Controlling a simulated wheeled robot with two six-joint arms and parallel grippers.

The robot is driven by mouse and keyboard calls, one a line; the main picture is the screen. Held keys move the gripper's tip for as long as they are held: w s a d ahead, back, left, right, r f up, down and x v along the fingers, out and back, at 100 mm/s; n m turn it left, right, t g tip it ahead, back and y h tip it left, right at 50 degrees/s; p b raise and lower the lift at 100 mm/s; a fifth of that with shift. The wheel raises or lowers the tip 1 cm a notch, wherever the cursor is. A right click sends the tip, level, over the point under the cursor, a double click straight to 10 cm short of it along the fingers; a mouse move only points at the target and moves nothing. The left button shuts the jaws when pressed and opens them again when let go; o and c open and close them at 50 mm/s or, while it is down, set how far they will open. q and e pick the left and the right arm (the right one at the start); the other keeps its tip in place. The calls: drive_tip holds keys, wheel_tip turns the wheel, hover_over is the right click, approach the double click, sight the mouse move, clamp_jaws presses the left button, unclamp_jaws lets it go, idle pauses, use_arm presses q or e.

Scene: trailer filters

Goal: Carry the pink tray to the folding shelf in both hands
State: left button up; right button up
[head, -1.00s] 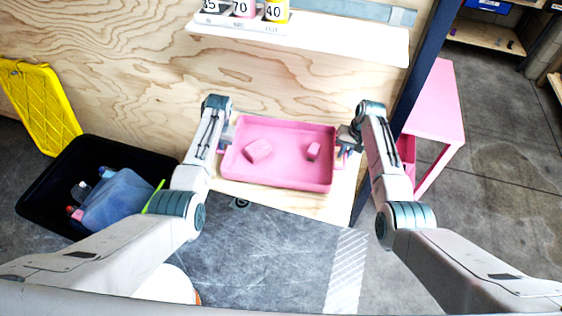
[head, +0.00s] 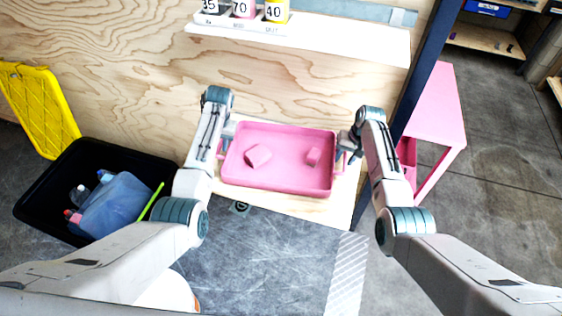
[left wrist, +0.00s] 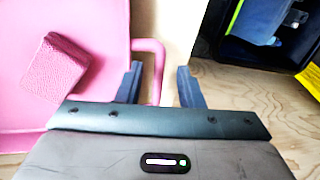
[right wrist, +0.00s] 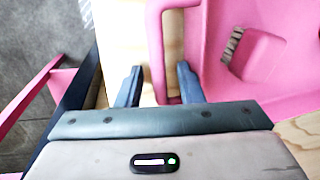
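My right gripper (right wrist: 157,85) is open at the right handle (right wrist: 155,45), whose bar also shows between the fingers. Neither is closed on a handle. I cannot tell for sure which surface is the folding shelf.
A white shelf (head: 330,42) with several numbered containers is on the plywood wall above the tray. A dark blue post (head: 415,85) and a pink table (head: 440,105) stand at right. A black bin (head: 35,205) with bottles and a yellow lid (head: 30,110) are at left.

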drive_tip(key=shift+r, duration=0.2)
use_arm(q)
wheel_tip(320, 180, up, 7)
drive_tip(key=d, duration=0.1)
drive_tip(key=shift+d, duration=0.2)
use_arm(e)
wheel_tip(320, 180, up, 11)
drive_tip(key=d, duration=0.2)
drive_tip(key=shift+d+r, duration=0.2)
use_arm(q)
drive_tip(key=shift+s+r, duration=0.1)
use_arm(e)
drive_tip(key=shift+s+r, duration=0.1)
